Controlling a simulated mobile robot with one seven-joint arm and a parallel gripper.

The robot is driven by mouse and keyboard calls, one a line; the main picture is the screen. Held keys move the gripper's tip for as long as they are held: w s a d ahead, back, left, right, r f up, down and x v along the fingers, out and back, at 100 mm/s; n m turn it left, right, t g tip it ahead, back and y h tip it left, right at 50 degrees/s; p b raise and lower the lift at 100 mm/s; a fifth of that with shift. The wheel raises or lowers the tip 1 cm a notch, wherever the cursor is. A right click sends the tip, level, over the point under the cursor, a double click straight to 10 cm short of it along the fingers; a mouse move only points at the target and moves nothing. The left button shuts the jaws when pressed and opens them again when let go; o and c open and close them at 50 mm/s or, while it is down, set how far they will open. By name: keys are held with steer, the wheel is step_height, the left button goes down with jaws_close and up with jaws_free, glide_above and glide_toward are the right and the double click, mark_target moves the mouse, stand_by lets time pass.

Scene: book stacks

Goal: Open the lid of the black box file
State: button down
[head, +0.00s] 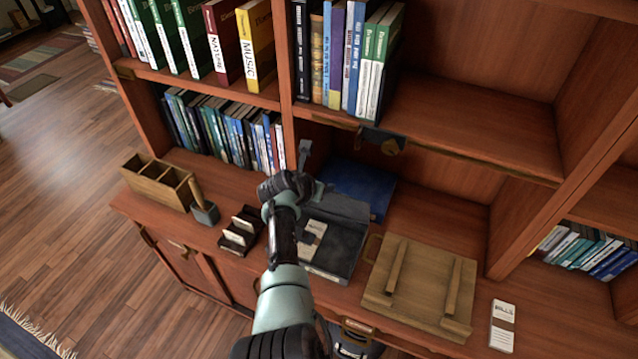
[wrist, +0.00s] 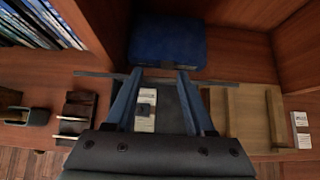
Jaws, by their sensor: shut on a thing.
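The black box file (head: 342,255) stands on the wooden counter with its lid raised; pale cards or papers show inside the tray. The lid (head: 342,207) shows as a dark grey strip at the tray's back, partly hidden by my arm. In the wrist view the lid (wrist: 225,83) appears as a thin dark bar, nearly edge-on. My gripper (head: 318,188) is at the raised lid and shut on it. In the wrist view my gripper's fingertips (wrist: 158,73) meet this bar with a gap between them; the exact contact is hard to see.
A blue box file (head: 362,185) lies close behind. A wooden board with two bars (head: 420,285) is to the right, with white cards (head: 503,312) beyond. A small dark card holder (head: 240,230) and wooden organizer (head: 160,182) stand left. A shelf (head: 470,125) overhangs the counter.

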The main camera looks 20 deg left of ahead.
steer(key=shift+r, duration=0.1)
stand_by(0.3)
steer(key=shift+c, duration=1.2)
jaws_free()
steer(key=p+v, duration=0.2)
steer(key=v, duration=1.1)
